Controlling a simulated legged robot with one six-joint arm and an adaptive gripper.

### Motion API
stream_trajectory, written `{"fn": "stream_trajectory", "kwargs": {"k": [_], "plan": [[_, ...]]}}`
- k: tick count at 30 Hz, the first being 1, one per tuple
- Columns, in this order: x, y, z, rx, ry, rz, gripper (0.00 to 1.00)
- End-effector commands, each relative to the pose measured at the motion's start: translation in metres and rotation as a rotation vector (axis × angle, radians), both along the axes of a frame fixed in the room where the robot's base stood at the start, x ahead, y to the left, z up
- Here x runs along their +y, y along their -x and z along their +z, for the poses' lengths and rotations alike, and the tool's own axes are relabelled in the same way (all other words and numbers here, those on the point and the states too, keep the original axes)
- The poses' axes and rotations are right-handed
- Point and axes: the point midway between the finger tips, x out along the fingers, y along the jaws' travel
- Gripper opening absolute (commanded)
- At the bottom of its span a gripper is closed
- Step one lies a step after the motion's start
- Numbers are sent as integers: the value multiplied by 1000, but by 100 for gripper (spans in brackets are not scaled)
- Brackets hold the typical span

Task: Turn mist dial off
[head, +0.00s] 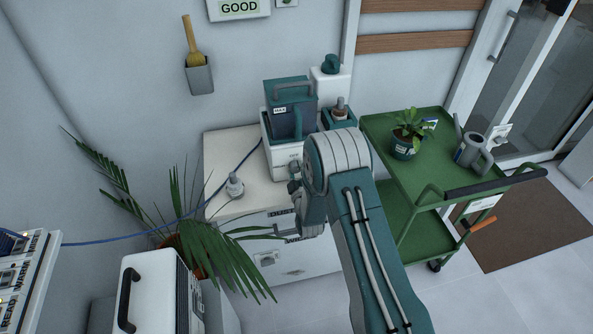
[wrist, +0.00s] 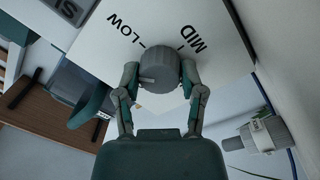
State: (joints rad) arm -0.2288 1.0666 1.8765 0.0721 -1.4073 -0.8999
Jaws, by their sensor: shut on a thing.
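The mist dial (wrist: 160,66) is a round grey knob on a white panel. The wrist view shows the labels LOW (wrist: 125,24) and MID (wrist: 197,45) beside it. An OFF label does not show, and I cannot tell the dial's exact setting. My gripper (wrist: 160,75) has one finger on each side of the dial and is shut on it. In the head view the mister, a white base (head: 286,158) with a teal tank (head: 290,108) marked MAX, stands on the white cabinet. My arm hides part of the base's front and the dial there.
A pale fitting (head: 234,186) stands on the cabinet top (head: 226,145), left of the mister, near a blue cable (head: 190,217). Palm fronds (head: 235,255) reach in front of the cabinet. A green cart (head: 450,165) with a potted plant (head: 404,146) and watering can (head: 471,152) stands right.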

Motion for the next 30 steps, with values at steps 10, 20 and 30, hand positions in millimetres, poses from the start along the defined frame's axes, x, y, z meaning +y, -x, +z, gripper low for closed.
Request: {"fn": "stream_trajectory", "kwargs": {"k": [10, 20, 30], "plan": [[3, 0, -1, -63, 323, 8, 4], [3, 0, -2, -121, 611, 10, 4], [3, 1, -3, -159, 811, 10, 4]]}}
